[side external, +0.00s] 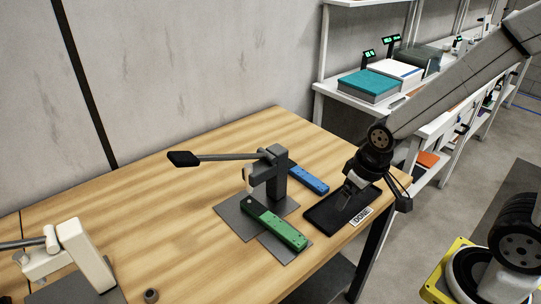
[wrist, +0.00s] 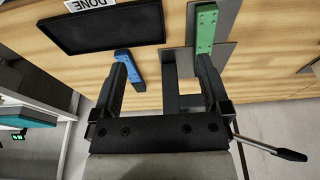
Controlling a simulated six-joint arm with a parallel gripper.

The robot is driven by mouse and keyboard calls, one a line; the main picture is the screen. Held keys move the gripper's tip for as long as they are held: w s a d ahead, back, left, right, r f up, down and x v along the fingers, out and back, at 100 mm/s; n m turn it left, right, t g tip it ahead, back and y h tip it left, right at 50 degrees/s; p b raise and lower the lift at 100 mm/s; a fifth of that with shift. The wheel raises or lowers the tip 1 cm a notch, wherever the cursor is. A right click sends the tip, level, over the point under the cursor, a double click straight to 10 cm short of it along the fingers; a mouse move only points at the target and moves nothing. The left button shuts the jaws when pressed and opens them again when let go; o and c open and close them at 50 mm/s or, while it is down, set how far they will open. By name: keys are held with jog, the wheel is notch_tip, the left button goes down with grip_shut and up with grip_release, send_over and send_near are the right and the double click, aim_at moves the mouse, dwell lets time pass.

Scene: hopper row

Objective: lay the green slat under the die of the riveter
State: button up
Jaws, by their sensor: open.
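The green slat (side external: 274,224) lies flat on the grey plates by the riveter (side external: 277,176). Its far left end is at or just below the riveter's die (side external: 248,181); I cannot tell if it is exactly under it. In the wrist view the green slat (wrist: 206,28) shows beyond the right finger, and the riveter's dark frame (wrist: 170,75) appears between the fingers. My gripper (wrist: 163,78) is open and holds nothing. In the side view my gripper (side external: 360,184) hangs above the black tray, right of the riveter, apart from the slat.
A blue slat (side external: 309,179) lies behind the riveter. The black tray (side external: 326,219) carries a DONE label (side external: 361,216). The riveter's lever (side external: 222,157) sticks out left above the table. A white device (side external: 85,255) stands front left. The table's left middle is clear.

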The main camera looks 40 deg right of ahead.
jog(key=w+a+f+g, duration=0.1)
jog(key=w+a+f, duration=0.15)
jog(key=w, duration=0.35)
jog(key=g, duration=0.1)
send_over(281, 227)
jog(key=shift+n, duration=0.4)
jog(key=f, duration=0.4)
jog(key=shift+s+d, duration=0.4)
jog(key=shift+w+a+f+g, duration=0.3)
jog(key=shift+a, duration=0.1)
jog(key=shift+f, duration=0.15)
jog(key=shift+f, duration=3.7)
grip_shut()
